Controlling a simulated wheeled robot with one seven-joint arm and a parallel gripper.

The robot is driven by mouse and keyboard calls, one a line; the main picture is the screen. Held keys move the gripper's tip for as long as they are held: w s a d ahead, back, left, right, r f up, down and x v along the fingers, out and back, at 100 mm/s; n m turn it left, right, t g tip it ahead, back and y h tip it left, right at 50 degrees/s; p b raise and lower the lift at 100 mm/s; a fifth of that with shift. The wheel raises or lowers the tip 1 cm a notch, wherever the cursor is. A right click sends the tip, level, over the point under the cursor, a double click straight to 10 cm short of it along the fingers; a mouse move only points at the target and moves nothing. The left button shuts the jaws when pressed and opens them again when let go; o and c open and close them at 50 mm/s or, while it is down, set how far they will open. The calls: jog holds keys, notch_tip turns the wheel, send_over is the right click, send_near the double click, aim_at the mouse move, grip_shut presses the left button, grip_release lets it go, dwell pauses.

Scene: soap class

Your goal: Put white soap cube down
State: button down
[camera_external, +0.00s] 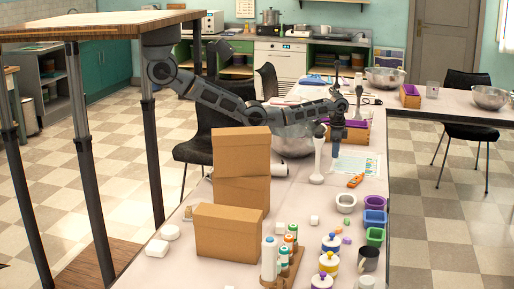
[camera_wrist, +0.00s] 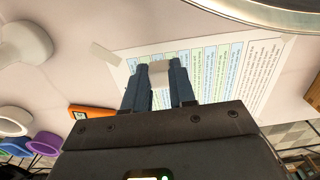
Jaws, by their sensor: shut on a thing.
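The white soap cube (camera_wrist: 159,74) is between the two dark blue-grey fingers of my gripper (camera_wrist: 159,84) in the wrist view. The fingers are shut on its sides near their tips. Below it in the picture lies a printed sheet with coloured columns (camera_wrist: 215,62), flat on the table; the gap between cube and sheet cannot be judged. In the external view my gripper (camera_external: 337,140) points down over the far part of the long table, beside the sheet (camera_external: 357,165). The held cube is not clearly visible there.
An orange tool (camera_external: 356,180) lies near the sheet. A metal bowl (camera_external: 294,147) and white pestle-like piece (camera_external: 318,160) stand left of my gripper. Coloured containers (camera_external: 375,218), cardboard boxes (camera_external: 228,232), bottles and loose white pieces (camera_external: 314,220) occupy the nearer table. Some bare tabletop shows between them.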

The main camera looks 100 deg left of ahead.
jog(key=shift+f, duration=1.7)
jog(key=shift+f, duration=0.1)
jog(key=c, duration=0.9)
grip_release()
notch_tip(320, 180, up, 12)
jog(key=shift+r+p, duration=0.15)
jog(key=shift+p, duration=0.2)
